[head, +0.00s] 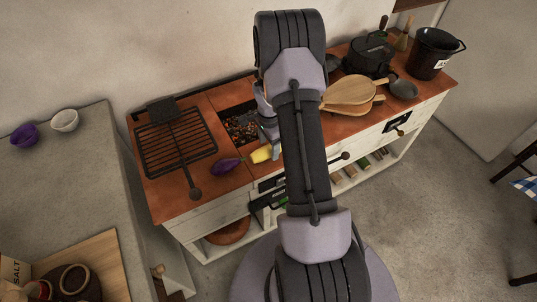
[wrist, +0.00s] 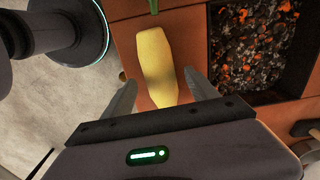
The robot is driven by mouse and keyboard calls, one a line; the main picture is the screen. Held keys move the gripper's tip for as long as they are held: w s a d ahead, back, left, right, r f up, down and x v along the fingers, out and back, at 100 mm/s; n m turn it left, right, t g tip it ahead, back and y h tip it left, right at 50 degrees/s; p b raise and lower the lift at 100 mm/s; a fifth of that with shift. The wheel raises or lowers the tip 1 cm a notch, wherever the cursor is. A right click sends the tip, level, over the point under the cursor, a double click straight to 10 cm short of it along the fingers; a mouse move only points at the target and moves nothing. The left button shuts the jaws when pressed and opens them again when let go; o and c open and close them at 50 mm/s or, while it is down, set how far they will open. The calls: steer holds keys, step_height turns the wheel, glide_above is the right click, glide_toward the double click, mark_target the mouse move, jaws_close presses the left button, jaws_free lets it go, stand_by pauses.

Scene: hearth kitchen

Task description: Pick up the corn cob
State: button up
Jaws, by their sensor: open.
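The yellow corn cob (head: 261,154) lies on the orange-brown counter top, near its front edge, just in front of the ember pit. It also shows in the wrist view (wrist: 156,62), running away from my gripper. My gripper (wrist: 158,90) is open, with one finger on each side of the cob's near end. I cannot tell whether either finger touches it. In the head view my arm hides part of the gripper and the cob's right end.
A pit of glowing embers (wrist: 260,45) lies right beside the cob. A purple eggplant (head: 225,167) lies left of it, near a black grill rack (head: 178,140). Wooden boards (head: 350,91), a black pot (head: 371,55) and a black bucket (head: 433,52) stand to the right.

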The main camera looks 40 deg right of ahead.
step_height(320, 180, down, 3)
steer(key=shift+w+r, duration=0.1)
steer(key=shift+r, duration=0.25)
steer(key=shift+c, duration=0.9)
jaws_close()
steer(key=shift+r, duration=0.1)
